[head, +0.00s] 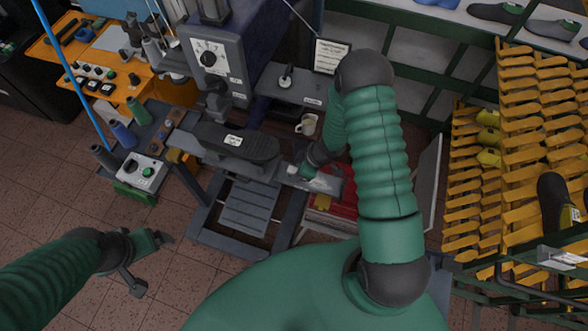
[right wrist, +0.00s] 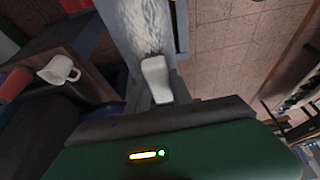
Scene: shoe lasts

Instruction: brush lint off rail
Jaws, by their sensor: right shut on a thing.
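The grey rail (head: 327,184) runs out to the right from the machine, with whitish lint on its top. In the right wrist view the rail (right wrist: 144,28) shows a pale, fuzzy patch of lint. My right gripper (head: 303,171) is low over the rail, shut on a white brush. The brush's pale handle (right wrist: 156,79) shows in the right wrist view, in front of the gripper's dark edge; its bristles are hidden. I cannot tell whether the brush touches the rail. My left gripper (head: 150,262) is open and empty over the tiled floor, far from the rail.
A black sole-shaped piece (head: 236,143) lies on the machine arm left of my right gripper. A white mug (head: 308,124) stands behind the rail. A side tray (head: 143,172) with a green button is at the left.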

